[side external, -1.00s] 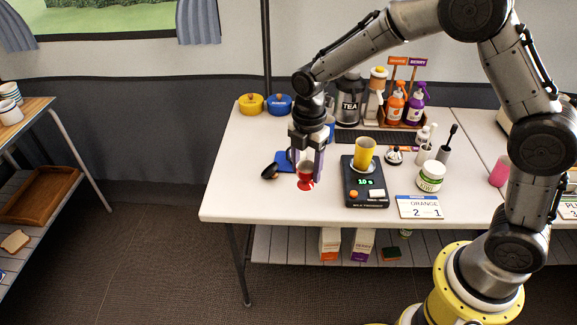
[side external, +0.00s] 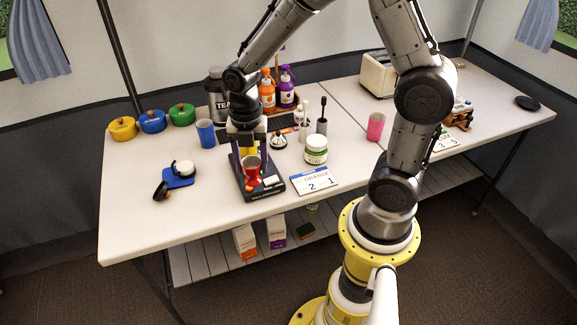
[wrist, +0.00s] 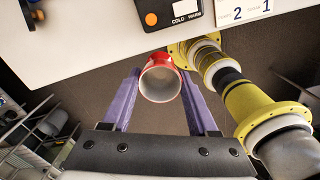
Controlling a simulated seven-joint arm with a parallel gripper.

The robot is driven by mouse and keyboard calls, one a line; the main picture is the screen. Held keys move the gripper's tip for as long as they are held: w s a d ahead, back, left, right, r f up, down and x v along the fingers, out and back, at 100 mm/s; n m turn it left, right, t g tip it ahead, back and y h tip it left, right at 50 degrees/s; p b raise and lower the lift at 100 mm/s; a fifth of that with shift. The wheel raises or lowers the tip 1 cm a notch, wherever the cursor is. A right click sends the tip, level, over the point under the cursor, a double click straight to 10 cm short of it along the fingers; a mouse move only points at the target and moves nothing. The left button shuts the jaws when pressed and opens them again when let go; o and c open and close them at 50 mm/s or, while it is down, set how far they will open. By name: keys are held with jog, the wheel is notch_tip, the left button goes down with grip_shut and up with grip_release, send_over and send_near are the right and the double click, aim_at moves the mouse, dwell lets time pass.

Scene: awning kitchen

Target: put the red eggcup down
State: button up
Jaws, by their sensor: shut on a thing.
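The red eggcup (side external: 251,171) is upright between the two purple fingers of my gripper (side external: 249,162), which is shut on it. In the wrist view the eggcup (wrist: 160,80) shows its open, pale inside between the fingertips (wrist: 160,74).
A yellow cup (side external: 248,150) is partly hidden behind my gripper. A number card (side external: 315,181) and green-labelled jar (side external: 316,150) stand to the right. A blue pad with a small white-topped item (side external: 181,177) lies left. The table's (side external: 135,215) front left is clear.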

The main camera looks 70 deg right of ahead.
jog(key=s+d+r+m, duration=0.1)
jog(key=s+d+m, duration=0.3)
jog(key=s+d, duration=0.75)
jog(key=shift+m, duration=0.3)
jog(key=w+d+f, duration=0.2)
jog(key=w+f, duration=0.1)
jog(key=w+d+f, duration=0.3)
jog(key=w, duration=0.1)
jog(key=w+d+f, duration=0.3)
jog(key=shift+w+d+f, duration=0.15)
jog(key=shift+d+f, duration=0.1)
jog(key=shift+f, duration=1.6)
jog(key=shift+f, duration=0.1)
jog(key=o, duration=1.4)
